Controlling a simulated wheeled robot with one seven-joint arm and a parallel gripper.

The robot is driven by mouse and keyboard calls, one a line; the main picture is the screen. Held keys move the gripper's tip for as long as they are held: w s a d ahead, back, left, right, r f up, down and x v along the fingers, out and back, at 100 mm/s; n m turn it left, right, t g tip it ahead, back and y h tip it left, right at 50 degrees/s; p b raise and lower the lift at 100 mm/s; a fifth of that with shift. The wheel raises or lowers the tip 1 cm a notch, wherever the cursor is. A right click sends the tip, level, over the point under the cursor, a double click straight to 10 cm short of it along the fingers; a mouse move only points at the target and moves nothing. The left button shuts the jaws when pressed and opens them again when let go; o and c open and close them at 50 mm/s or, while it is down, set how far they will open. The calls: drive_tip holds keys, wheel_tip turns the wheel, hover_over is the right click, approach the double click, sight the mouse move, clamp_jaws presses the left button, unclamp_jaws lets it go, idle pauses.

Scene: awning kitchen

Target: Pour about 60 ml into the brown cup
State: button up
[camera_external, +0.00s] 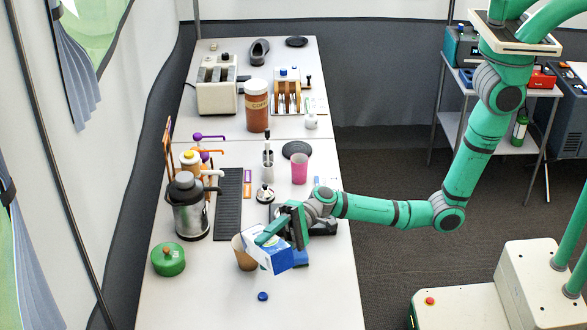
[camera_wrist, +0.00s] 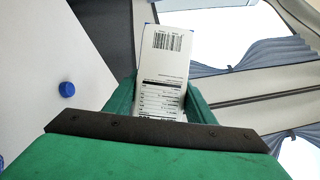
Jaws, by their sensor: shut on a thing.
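My gripper (camera_external: 272,234) is shut on a blue and white carton (camera_external: 270,255). It holds the carton steeply tilted at the front part of the table. The brown cup (camera_external: 243,258) stands on the table just left of the carton and is partly hidden behind it. The carton's upper left end is over or beside the cup's rim; I cannot tell which, and no liquid can be made out. In the wrist view the carton (camera_wrist: 163,70) shows its barcode and printed label between the green fingers. A blue cap (camera_external: 263,296) lies loose on the table, also visible in the wrist view (camera_wrist: 67,89).
A green lidded pot (camera_external: 168,259) and a metal coffee urn (camera_external: 190,210) stand left of the cup. A dark drip tray (camera_external: 229,198) and a pink cup (camera_external: 299,169) are farther back. The table's front is clear except for the cap.

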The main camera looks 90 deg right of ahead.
drive_tip(key=shift+d+r+m, duration=0.1)
drive_tip(key=shift+r+m, duration=0.2)
drive_tip(key=shift+m, duration=0.1)
idle(0.5)
drive_tip(key=shift+f+n, duration=0.3)
drive_tip(key=shift+n, duration=0.1)
drive_tip(key=shift+s+a+r+n+g, duration=0.15)
drive_tip(key=shift+a+r+n+g, duration=0.15)
drive_tip(key=shift+n, duration=0.6)
wheel_tip(320, 180, down, 3)
drive_tip(key=n+h, duration=0.1)
drive_tip(key=n, duration=0.2)
drive_tip(key=shift+a+g, duration=0.1)
drive_tip(key=shift+g, duration=0.3)
drive_tip(key=shift+s+a+f+n+h, duration=0.1)
drive_tip(key=shift+a+f+n+h, duration=0.05)
drive_tip(key=shift+f+n+h, duration=0.2)
